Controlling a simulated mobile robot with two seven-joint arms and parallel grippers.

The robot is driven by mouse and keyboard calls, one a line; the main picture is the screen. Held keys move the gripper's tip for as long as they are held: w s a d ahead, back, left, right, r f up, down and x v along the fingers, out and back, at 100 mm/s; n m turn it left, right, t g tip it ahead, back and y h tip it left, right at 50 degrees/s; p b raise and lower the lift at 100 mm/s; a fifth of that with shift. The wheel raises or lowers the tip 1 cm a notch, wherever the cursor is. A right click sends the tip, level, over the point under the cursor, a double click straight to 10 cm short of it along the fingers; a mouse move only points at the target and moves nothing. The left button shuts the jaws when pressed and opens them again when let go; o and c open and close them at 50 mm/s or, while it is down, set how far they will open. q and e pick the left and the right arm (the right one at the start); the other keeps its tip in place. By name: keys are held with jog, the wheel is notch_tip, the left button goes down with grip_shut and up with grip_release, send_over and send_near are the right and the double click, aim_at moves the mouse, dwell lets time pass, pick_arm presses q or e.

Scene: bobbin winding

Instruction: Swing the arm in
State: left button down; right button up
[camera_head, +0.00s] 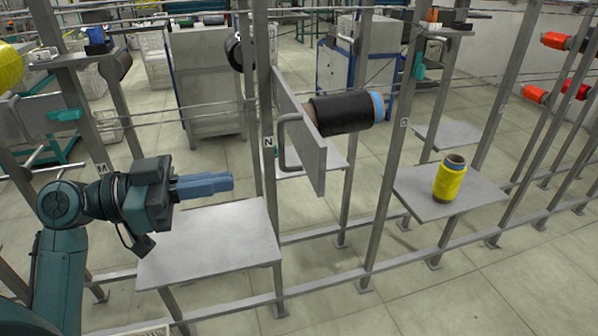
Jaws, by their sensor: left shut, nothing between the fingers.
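The swing arm (299,128) is a flat grey panel hinged near the post marked N. It has a grey bar handle (284,145) on its near face. A black bobbin (343,114) with a blue end sits on the far side of the panel, pointing right. My left gripper (230,182) is shut and empty, with blue fingers pointing right. It is left of and a little below the handle, apart from it, above a grey shelf (215,238). My right gripper is not in view.
A yellow bobbin (450,180) stands upright on a grey shelf (481,190) to the right. The metal posts (267,130) and rails of the rack stand around the panel. Grey cabinets (205,70) stand behind. The floor (440,295) at the front right is clear.

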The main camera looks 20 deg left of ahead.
pick_arm(q)
jog(key=p, duration=0.3)
send_near(316, 169)
jog(key=x, duration=0.5)
jog(key=shift+d+r, duration=0.2)
jog(key=shift+r, duration=0.05)
jog(key=shift+w+d+f, duration=0.2)
jog(key=shift+w+d, duration=0.25)
jog(key=shift+d, duration=0.2)
jog(key=shift+d, duration=0.1)
